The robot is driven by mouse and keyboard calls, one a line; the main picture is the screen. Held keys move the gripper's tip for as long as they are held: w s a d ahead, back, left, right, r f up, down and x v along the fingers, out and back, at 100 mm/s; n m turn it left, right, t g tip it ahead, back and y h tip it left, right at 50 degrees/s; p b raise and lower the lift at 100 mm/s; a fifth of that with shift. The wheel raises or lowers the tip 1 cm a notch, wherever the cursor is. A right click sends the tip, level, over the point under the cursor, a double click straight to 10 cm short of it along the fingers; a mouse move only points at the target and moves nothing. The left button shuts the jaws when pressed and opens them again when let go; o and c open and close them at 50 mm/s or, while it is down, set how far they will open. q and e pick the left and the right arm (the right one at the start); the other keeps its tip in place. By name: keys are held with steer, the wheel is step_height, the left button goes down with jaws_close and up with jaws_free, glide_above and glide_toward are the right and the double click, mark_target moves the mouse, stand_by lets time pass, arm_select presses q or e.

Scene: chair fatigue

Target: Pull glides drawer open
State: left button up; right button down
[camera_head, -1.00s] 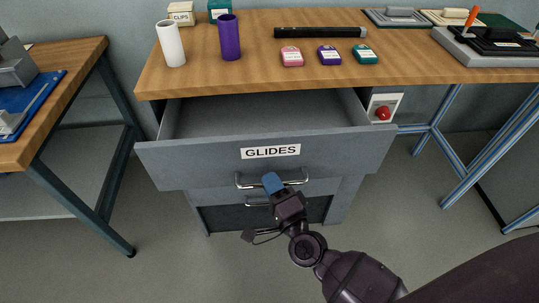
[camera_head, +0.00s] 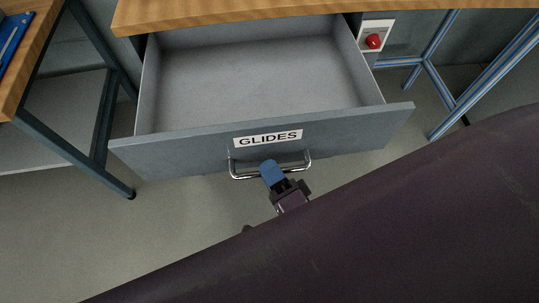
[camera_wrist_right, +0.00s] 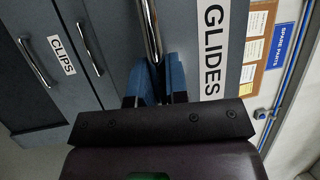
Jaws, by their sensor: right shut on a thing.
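The grey drawer labelled GLIDES (camera_head: 262,140) stands pulled well out from under the wooden bench top, and its inside looks empty. Its metal bar handle (camera_head: 240,174) runs across the front below the label. My right gripper (camera_head: 270,172) has its blue fingers shut on the handle near its middle. In the right wrist view the fingers (camera_wrist_right: 157,82) sit on either side of the handle (camera_wrist_right: 150,30), next to the GLIDES label (camera_wrist_right: 213,50). My left gripper is not in view.
A wooden bench top (camera_head: 300,12) overhangs the drawer. A red button on a white box (camera_head: 373,41) is at the right. A side table (camera_head: 40,60) stands at the left. A CLIPS drawer (camera_wrist_right: 62,54) shows in the right wrist view. Floor in front is partly hidden by my arm.

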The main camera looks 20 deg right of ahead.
steer(key=c, duration=1.1)
jaws_free()
steer(key=shift+c, duration=0.2)
steer(key=shift+s, duration=0.1)
steer(key=shift+s+f, duration=0.1)
steer(key=shift+s, duration=0.15)
steer(key=v, duration=1)
